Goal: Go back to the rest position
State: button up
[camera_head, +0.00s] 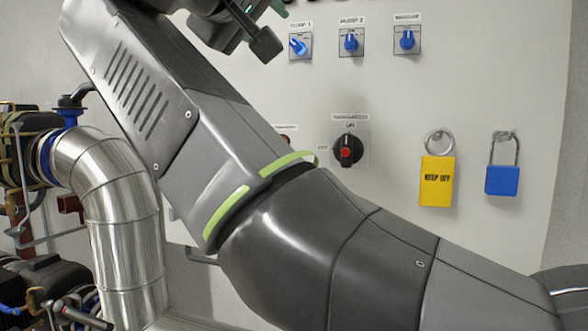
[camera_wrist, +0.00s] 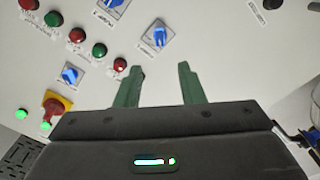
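My gripper (camera_wrist: 161,70) shows in the wrist view with its two green fingers apart and nothing between them. It faces the pale control panel (camera_wrist: 215,55), with a blue switch (camera_wrist: 158,36) beyond the fingertips. In the head view my arm crosses the picture from upper left to lower right. The dark end of the arm is at the top, left of the row of blue switches, and the fingers are mostly cut off by the picture edge.
The panel carries blue switches (camera_head: 350,42), a black and red rotary switch (camera_head: 347,150), a yellow tag (camera_head: 437,180) and a blue padlock (camera_head: 501,180) on a hook. Silver pipework (camera_head: 125,220) stands at the left. The wrist view also shows an emergency stop button (camera_wrist: 55,107).

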aim_at(295, 44)
jog(key=shift+p+x, duration=1.65)
jog(key=shift+x, duration=4.65)
jog(key=shift+f+m+b, duration=0.15)
jog(key=shift+m+b, duration=0.15)
jog(key=shift+m, duration=0.2)
jog(key=shift+s+m, duration=0.15)
jog(key=shift+m, duration=0.75)
jog(key=shift+m+b, duration=0.55)
jog(key=shift+m, duration=0.95)
